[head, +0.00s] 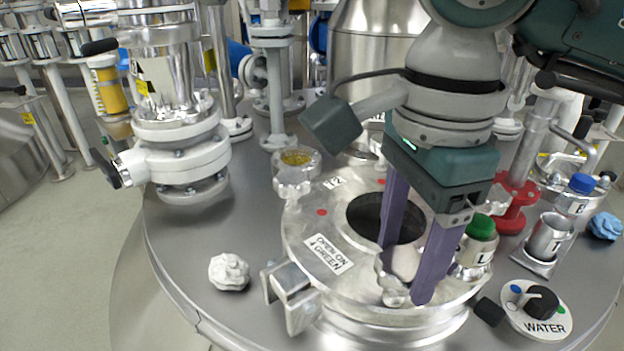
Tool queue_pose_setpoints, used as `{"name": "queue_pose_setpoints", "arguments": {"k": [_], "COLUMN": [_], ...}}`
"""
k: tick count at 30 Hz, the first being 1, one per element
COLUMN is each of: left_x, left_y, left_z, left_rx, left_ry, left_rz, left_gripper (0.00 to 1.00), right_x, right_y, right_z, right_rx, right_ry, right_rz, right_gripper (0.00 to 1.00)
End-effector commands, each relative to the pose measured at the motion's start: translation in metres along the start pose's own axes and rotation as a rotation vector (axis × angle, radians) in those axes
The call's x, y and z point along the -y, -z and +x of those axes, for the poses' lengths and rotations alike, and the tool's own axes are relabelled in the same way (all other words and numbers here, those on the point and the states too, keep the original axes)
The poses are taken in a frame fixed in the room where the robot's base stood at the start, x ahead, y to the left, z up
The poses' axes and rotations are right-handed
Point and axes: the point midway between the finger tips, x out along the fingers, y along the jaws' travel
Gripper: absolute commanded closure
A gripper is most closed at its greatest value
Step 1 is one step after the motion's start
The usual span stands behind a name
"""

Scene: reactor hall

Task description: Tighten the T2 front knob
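The fingers are apart, but I cannot tell whether both press on the knob. The far finger's tip is partly hidden. My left gripper is not in view.
A green-capped jar (481,228) stands close right of the fingers. A WATER dial (537,310), a metal cup (548,238) and a red valve (516,200) are further right. A metal clamp bracket (292,295) and a crumpled white lump (229,271) are at left.

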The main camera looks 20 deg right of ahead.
Motion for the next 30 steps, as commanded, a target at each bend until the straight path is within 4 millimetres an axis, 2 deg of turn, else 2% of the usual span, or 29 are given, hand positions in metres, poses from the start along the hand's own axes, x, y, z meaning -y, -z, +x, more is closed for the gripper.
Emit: {"name": "queue_pose_setpoints", "arguments": {"k": [2, 15, 23, 30], "left_x": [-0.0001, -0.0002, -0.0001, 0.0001], "left_y": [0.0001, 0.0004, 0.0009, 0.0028], "left_z": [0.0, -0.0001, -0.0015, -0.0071], "left_rx": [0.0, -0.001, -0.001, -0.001], "left_ry": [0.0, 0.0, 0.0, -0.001], "left_rz": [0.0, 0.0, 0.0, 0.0], "left_gripper": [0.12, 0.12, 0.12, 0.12], "right_x": [0.0001, 0.0001, 0.0, 0.0], "right_y": [0.0, 0.0, 0.0001, 0.0], "right_z": [-0.0001, -0.0002, -0.0007, -0.0017], "right_rx": [0.0, 0.0, 0.0, 0.0], "right_ry": [0.0, 0.0, 0.0, -0.001], "right_rz": [0.0, 0.0, 0.024, 0.139], "right_gripper": [0.43, 0.92, 0.93, 0.93]}}
